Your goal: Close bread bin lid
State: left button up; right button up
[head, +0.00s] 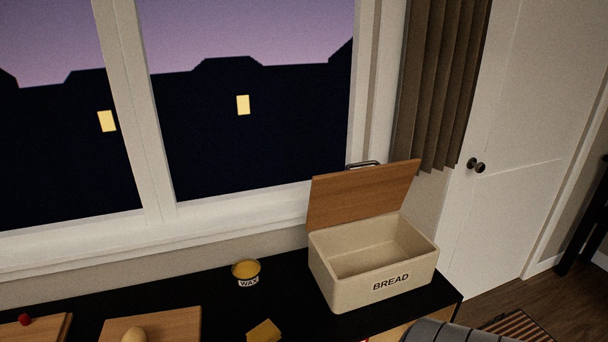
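The cream bread bin (345,290), marked BREAD on its front, stands at the right end of the black counter. Its wooden lid (364,193) is open, raised at the back edge and leaning slightly back toward the window. A dark metal handle (363,164) shows at the lid's top edge. The part of the bin's inside that I see is empty. Neither of my grippers is in view.
A small WAX tin (246,272) and a yellow block (264,331) sit left of the bin. Wooden boards (175,322) lie further left, with an egg-like thing and a red item. A window (240,130) rises behind. Bare black counter (200,285) lies between.

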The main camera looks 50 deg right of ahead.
aim_at(337, 198)
jog(key=z, duration=0.45)
jog(key=l+z, duration=0.1)
jog(key=z, duration=1.15)
jog(key=l+z, duration=0.1)
jog(key=z, duration=0.35)
